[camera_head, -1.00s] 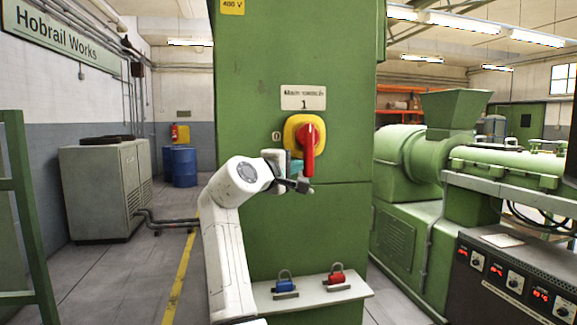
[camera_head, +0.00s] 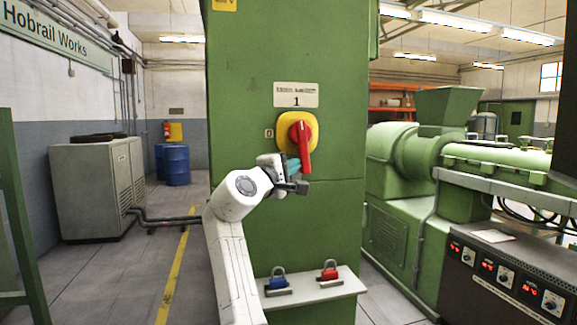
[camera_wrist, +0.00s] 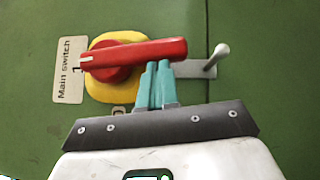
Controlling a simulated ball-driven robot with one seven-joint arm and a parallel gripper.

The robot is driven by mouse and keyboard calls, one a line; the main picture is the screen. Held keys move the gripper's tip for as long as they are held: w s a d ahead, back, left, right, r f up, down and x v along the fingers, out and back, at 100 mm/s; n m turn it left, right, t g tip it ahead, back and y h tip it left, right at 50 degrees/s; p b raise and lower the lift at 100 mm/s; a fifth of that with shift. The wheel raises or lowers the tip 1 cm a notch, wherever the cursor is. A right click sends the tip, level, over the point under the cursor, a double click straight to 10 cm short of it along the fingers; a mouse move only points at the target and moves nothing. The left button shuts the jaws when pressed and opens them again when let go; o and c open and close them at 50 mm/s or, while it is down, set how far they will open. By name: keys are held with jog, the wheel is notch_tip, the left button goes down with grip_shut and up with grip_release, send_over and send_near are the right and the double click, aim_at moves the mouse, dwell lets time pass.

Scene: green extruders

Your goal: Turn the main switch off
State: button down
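The main switch is a red rotary handle (camera_head: 304,150) on a yellow plate (camera_head: 285,122), on the green cabinet. The handle points down, its lower end tilted slightly right. A sign (camera_head: 296,95) reading "Main switch 1" is above, and a small 0 mark (camera_head: 269,132) is left of the plate. My gripper (camera_head: 293,166) is at the left of the handle's lower part. In the wrist view, the teal fingers (camera_wrist: 159,84) are together with nothing between them, their tips at the side of the red handle (camera_wrist: 150,52). They look in contact with it.
A grey metal piece with a peg (camera_wrist: 215,62) sits beyond the handle's end in the wrist view. A shelf (camera_head: 335,287) below holds a blue padlock (camera_head: 278,282) and a red padlock (camera_head: 329,271). The green extruder (camera_head: 440,150) stands to the right.

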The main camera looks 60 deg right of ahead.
jog(key=shift+s+d+f+n+h, duration=0.2)
jog(key=shift+s+d+n+h, duration=0.15)
jog(key=shift+s+n+h, duration=0.15)
jog(key=shift+s+d+f+n+h, duration=0.15)
jog(key=shift+s+d+n+h, duration=0.25)
jog(key=shift+n, duration=0.2)
jog(key=n+t, duration=0.1)
jog(key=s+d+n+h+b, duration=0.1)
jog(key=shift+s+n+t+h, duration=0.1)
jog(key=shift+n+t+h, duration=0.2)
jog(key=shift+n+t, duration=0.1)
jog(key=n+t, duration=0.1)
jog(key=s+d+n+t+h, duration=0.1)
jog(key=n, duration=0.1)
jog(key=shift+s+d+r, duration=0.15)
jog(key=shift+s+r, duration=0.1)
jog(key=shift+r, duration=0.05)
jog(key=shift+s+d+b, duration=0.15)
jog(key=shift+b, duration=0.15)
jog(key=b, duration=0.2)
send_near(309, 164)
jog(key=shift+s+a+f, duration=0.15)
jog(key=shift+s+a, duration=0.1)
jog(key=shift+s, duration=0.25)
jog(key=shift+s+a+f, duration=0.2)
jog(key=shift+s, duration=0.25)
